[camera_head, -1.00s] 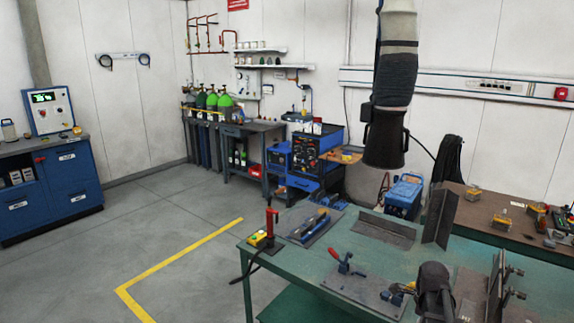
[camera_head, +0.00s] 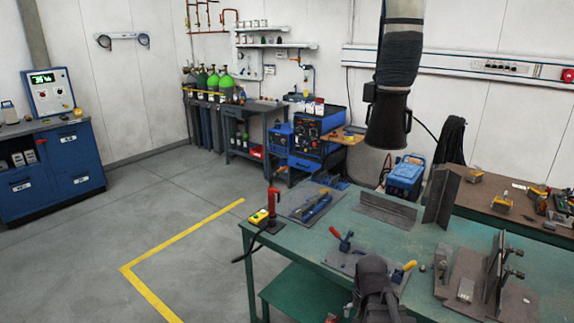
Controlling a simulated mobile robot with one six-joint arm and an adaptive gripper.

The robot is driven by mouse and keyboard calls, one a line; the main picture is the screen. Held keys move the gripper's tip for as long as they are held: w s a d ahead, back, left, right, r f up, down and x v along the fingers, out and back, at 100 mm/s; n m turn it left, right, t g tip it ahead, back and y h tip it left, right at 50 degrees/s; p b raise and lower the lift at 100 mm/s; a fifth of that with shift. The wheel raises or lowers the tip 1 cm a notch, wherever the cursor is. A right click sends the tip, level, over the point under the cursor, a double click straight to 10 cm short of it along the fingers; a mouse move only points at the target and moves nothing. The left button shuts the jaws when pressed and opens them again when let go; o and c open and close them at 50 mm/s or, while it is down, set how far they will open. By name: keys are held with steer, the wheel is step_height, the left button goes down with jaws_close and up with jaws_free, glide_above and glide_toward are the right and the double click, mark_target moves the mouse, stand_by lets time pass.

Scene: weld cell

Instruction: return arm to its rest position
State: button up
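The dark end of my arm, with what looks like my gripper (camera_head: 376,287), shows at the bottom edge of the head view, right of centre. It is in front of the near edge of the green table (camera_head: 310,243) and hides part of it. Its fingers cannot be made out, so I cannot tell if they are open or shut. I see no object held in it.
The table bears a red-handled clamp (camera_head: 342,239), angled steel plates (camera_head: 440,198), an upright fixture (camera_head: 495,270) and a yellow button box (camera_head: 259,217). A black extraction hood (camera_head: 388,120) hangs above its back. Grey floor (camera_head: 100,240) is open at left.

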steer(key=a+n, duration=0.1)
steer(key=s+a+n, duration=0.1)
steer(key=n, duration=0.1)
steer(key=s+a+n, duration=0.1)
steer(key=shift+a+f+n, duration=0.1)
steer(key=shift+a+n, duration=0.2)
steer(key=shift+n, duration=0.1)
